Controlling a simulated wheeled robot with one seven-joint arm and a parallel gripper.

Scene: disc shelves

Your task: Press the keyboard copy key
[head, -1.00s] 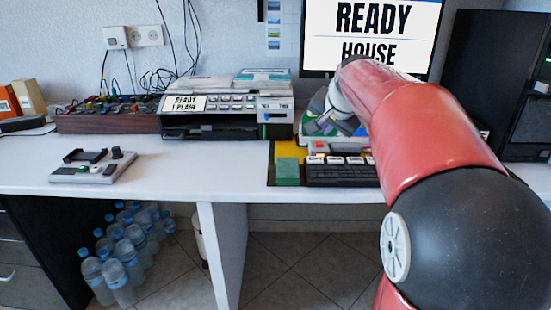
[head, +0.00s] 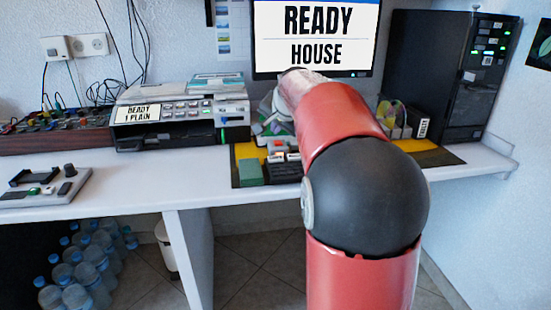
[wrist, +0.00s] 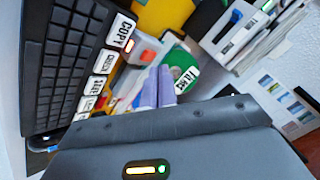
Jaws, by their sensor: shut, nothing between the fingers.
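The black keyboard (wrist: 65,60) fills the left of the wrist view, with a column of white labelled keys along its edge. The white COPY key (wrist: 121,31) is at the top of that column, with a small red light beside it. My gripper (wrist: 159,72) shows as two pale lilac fingers close together, empty, to the right of the keys and apart from the COPY key in the picture. Its height above the desk is unclear. In the head view the keyboard (head: 284,171) is partly hidden behind my red arm, as is most of my gripper.
A monitor (head: 315,38) reading READY HOUSE stands behind. A printer (head: 180,112) is left of the keyboard and a black computer tower (head: 445,75) is to the right. A green block (head: 250,172) sits beside the keyboard.

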